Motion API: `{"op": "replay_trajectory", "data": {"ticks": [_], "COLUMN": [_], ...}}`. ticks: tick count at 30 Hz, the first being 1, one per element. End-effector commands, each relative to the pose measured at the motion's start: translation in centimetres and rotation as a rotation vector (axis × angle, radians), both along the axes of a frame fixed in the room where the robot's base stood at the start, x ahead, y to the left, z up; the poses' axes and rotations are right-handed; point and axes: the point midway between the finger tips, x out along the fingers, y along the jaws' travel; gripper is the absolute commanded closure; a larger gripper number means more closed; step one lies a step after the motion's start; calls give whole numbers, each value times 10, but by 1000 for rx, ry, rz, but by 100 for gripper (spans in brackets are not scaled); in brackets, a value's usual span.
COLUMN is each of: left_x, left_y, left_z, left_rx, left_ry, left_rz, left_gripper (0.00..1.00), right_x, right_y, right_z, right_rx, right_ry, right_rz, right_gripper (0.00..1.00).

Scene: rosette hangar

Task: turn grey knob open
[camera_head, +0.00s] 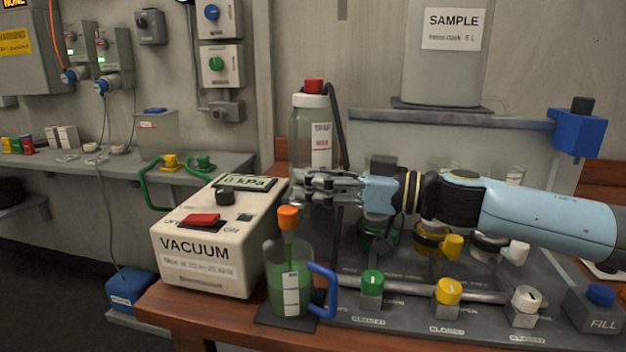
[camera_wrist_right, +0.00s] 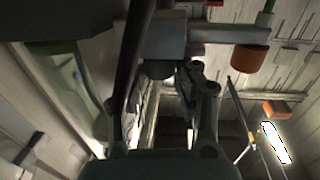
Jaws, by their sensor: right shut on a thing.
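My right gripper (camera_head: 306,186) reaches in from the right in the head view, in front of the clear trap bottle (camera_head: 311,130). It is shut on a small dark grey knob (camera_wrist_right: 161,69), seen between the fingers in the right wrist view. The knob sits against a grey block (camera_wrist_right: 162,36) with a pipe and an orange end piece (camera_wrist_right: 250,61). In the head view the gripper hides the knob, so how far it is turned cannot be told. An orange nozzle (camera_head: 288,217) shows just below the fingers. My left gripper is not in view.
A beaker of green liquid (camera_head: 275,284) with a blue handle stands below the gripper. The white vacuum box (camera_head: 205,265) is close on the left. Green (camera_head: 373,282), yellow (camera_head: 449,291) and pale (camera_head: 526,298) knobs, labelled closed, line the front right panel.

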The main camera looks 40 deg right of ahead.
Motion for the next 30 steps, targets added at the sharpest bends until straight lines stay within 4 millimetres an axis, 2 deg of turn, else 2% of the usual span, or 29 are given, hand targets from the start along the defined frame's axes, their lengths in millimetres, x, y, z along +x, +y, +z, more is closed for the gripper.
{"op": "replay_trajectory", "data": {"ticks": [1, 5, 6, 12, 23, 24, 26, 30], "left_x": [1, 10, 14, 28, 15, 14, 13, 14], "left_y": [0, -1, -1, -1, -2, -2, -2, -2], "left_z": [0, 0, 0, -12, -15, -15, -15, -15], "left_rx": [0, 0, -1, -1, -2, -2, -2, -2], "left_ry": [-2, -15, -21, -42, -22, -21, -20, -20], "left_rz": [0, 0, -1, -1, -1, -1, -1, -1], "left_gripper": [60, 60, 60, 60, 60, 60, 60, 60], "right_x": [0, 0, 0, 2, 2, 2, 2, 2], "right_y": [0, 0, 0, -2, -2, -2, -2, -2], "right_z": [0, 0, 0, -4, 0, 0, 0, 0], "right_rx": [0, 0, -1, -3, -2, -1, -1, -1], "right_ry": [0, 0, -1, -1, 0, 0, 0, -1], "right_rz": [0, 0, 0, 83, 132, 131, 131, 132], "right_gripper": [82, 99, 100, 100, 100, 68, 60, 60]}}
